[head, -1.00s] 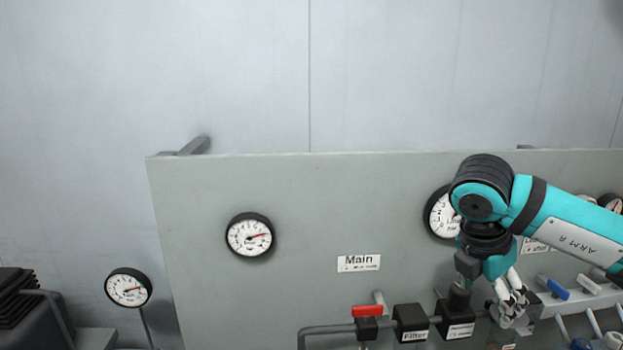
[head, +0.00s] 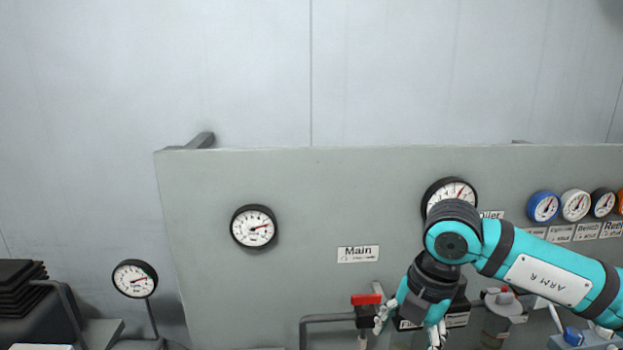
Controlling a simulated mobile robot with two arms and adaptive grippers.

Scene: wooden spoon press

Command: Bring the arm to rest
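My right arm comes in from the right, teal with dark joints. My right gripper (head: 409,333) hangs at the bottom of the head view, in front of the black filter block on the pipe. Its two pale fingers are spread apart, with no object visible between them; the lower tips are near the picture's bottom edge. The gripper partly hides the filter block and its label. My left gripper is not in view.
A grey panel (head: 330,205) carries a gauge (head: 253,227), a "Main" label (head: 358,254) and a red-handled valve (head: 367,299). My arm partly covers another gauge (head: 449,191). Several small gauges line the right. A separate gauge (head: 134,279) stands left. The panel's left half is mostly clear.

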